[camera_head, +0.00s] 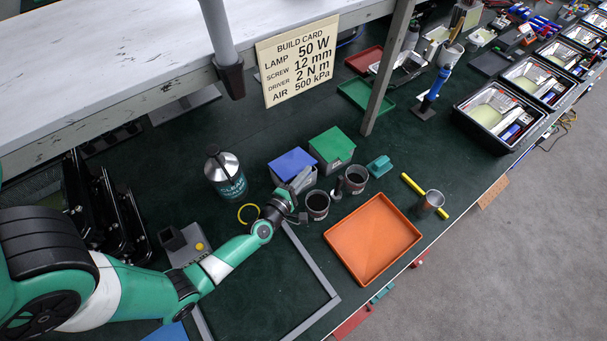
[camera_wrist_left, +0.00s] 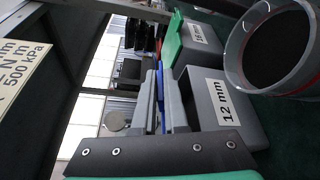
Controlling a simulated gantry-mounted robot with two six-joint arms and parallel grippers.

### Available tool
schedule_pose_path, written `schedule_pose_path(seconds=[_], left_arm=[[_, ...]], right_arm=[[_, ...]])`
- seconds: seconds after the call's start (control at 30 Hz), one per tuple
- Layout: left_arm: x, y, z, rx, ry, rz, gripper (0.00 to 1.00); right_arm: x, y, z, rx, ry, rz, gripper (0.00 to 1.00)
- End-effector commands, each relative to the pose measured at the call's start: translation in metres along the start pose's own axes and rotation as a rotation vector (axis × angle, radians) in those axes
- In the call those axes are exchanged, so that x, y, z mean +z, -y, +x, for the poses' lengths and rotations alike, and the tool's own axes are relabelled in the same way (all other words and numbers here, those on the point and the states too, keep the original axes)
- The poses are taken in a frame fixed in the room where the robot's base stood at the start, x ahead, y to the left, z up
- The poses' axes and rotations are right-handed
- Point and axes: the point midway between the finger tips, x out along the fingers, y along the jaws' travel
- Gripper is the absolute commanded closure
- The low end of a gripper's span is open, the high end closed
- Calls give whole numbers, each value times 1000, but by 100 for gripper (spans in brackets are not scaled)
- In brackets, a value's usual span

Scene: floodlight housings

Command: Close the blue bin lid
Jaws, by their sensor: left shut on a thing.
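The blue lid (camera_head: 291,163) sits over a grey bin (camera_head: 305,182) near the middle of the bench in the head view. My left gripper (camera_head: 298,187) is at the bin's near side, shut on the lid's edge. In the left wrist view the blue lid (camera_wrist_left: 161,100) is a thin strip between my two fingers (camera_wrist_left: 160,95). The grey bin (camera_wrist_left: 215,100), labelled "12 mm", is just right of the fingers there. My right gripper is out of view.
A green-lidded bin (camera_head: 332,147) stands right behind the blue one. Two dark-filled cups (camera_head: 317,204) (camera_head: 356,179) stand close by on the right. A steel-topped canister (camera_head: 226,175) stands left. An orange tray (camera_head: 373,239) lies nearer the bench edge.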

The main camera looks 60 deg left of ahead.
Motion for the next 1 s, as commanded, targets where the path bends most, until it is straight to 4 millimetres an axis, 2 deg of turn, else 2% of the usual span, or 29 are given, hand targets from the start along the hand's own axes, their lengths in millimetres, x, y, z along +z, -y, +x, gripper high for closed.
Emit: schedule_pose_path(seconds=[0.03, 0.1, 0.4, 0.6, 1.0], left_arm=[[-3, 16, 1, 15, 1, 34, 100], [-4, 23, 2, 37, 0, 87, 100], [-8, 43, 3, 105, -2, 251, 100], [-9, 47, 3, 126, -2, 302, 100], [-9, 48, 3, 130, -3, 318, 100]], right_arm=[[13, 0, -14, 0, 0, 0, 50], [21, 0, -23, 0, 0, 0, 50], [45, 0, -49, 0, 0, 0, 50], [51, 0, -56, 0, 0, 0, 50], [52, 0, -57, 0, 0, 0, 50]])
